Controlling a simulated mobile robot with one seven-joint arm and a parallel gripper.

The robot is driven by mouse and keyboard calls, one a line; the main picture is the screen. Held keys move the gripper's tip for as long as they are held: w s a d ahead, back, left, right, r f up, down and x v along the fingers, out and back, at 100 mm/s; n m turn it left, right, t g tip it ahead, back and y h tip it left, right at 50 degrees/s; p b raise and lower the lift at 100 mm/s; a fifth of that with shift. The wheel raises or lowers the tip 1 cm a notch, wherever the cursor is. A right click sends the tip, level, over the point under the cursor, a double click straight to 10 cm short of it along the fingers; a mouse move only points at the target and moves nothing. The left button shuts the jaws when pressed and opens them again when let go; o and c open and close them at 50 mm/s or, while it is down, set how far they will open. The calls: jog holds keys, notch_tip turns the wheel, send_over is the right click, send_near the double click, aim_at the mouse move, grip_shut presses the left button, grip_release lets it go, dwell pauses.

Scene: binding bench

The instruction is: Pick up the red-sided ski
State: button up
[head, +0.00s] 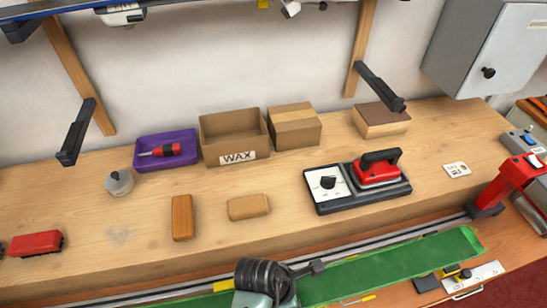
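I cannot make out a ski with clearly red sides in the head view. A long green ski-like strip (390,270) lies along the front of the bench, slanting up to the right. A dark, blue-edged ski-like length (70,6) crosses the top left, with a white fitting (122,15) under it; the top of the picture cuts it off. A dark ribbed form (262,274) with a pale grey-green part stands over the green strip at bottom centre and hides some of it; I cannot tell what it belongs to. No gripper fingers are clearly visible.
The wooden bench holds a purple tray (150,162), an open WAX box (211,155), a closed box (295,127), several small blocks and a red iron (377,172) on a dark base. A red clamp (513,177) stands at right. Black brackets (76,131) and (380,88) jut from the wall.

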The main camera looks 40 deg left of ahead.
jog(key=c, duration=1.1)
jog(key=shift+w+r, duration=0.15)
jog(key=shift+c, duration=0.7)
notch_tip(320, 180, up, 10)
jog(key=shift+f, duration=0.15)
jog(key=shift+r+p, duration=0.4)
jog(key=shift+r, duration=0.1)
jog(key=shift+r+p, duration=1.15)
jog(key=shift+p, duration=0.85)
